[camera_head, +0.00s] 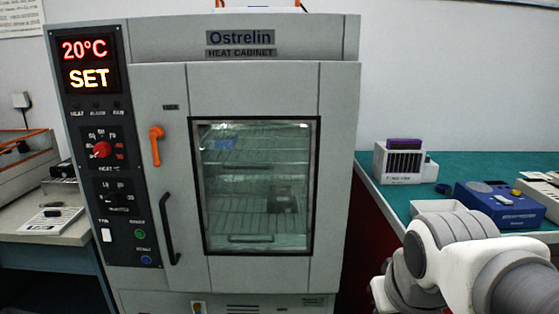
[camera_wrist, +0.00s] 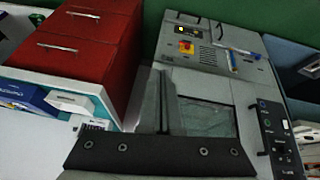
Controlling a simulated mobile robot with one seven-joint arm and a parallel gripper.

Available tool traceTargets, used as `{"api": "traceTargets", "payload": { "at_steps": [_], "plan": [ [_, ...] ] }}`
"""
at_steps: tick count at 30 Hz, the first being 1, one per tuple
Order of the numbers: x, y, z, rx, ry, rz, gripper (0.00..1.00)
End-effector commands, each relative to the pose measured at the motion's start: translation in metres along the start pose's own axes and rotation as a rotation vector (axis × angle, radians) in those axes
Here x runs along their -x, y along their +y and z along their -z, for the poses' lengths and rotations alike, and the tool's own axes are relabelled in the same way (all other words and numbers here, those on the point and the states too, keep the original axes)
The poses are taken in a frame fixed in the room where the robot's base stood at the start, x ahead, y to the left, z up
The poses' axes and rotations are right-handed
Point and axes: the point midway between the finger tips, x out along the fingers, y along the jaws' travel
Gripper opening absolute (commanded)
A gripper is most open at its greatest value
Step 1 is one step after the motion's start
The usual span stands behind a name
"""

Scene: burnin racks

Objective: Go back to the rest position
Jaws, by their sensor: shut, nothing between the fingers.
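My gripper (camera_wrist: 166,76) shows in the wrist view. Its two grey fingers stand together above a dark bolted bar, shut with nothing between them. Behind it the heat cabinet (camera_wrist: 248,88) appears at an angle, well apart from the fingers. In the head view my white arm reaches in at the lower right, and the gripper is out of that picture. The heat cabinet (camera_head: 340,110) stands upright in the middle with its glass door closed. Its display (camera_head: 87,63) reads 20°C and SET.
A green-topped bench (camera_head: 460,162) stands at the right. It carries a white rack with a purple top (camera_head: 402,158) and a blue device (camera_head: 500,205). A bench at the left holds an orange-edged case (camera_head: 25,165). Red drawers (camera_wrist: 85,45) show in the wrist view.

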Motion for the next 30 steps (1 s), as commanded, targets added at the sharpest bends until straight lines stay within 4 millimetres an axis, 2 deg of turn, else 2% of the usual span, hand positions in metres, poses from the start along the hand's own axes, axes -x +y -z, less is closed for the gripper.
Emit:
{"api": "traceTargets", "payload": {
  "at_steps": [6, 7, 9, 14, 24, 30],
  "plan": [
    [0.021, -0.02, -0.044, -0.097, 0.008, 0.054, 0.0],
    [0.028, -0.021, -0.044, -0.106, 0.006, 0.059, 0.0],
    [0.048, -0.017, -0.03, -0.103, 0.001, 0.057, 0.0],
    [0.079, -0.013, -0.013, -0.102, 0.001, 0.056, 0.0],
    [0.156, -0.005, 0.028, -0.101, 0.002, 0.055, 0.0],
    [0.195, -0.001, 0.048, -0.1, 0.002, 0.055, 0.0]
  ]
}}
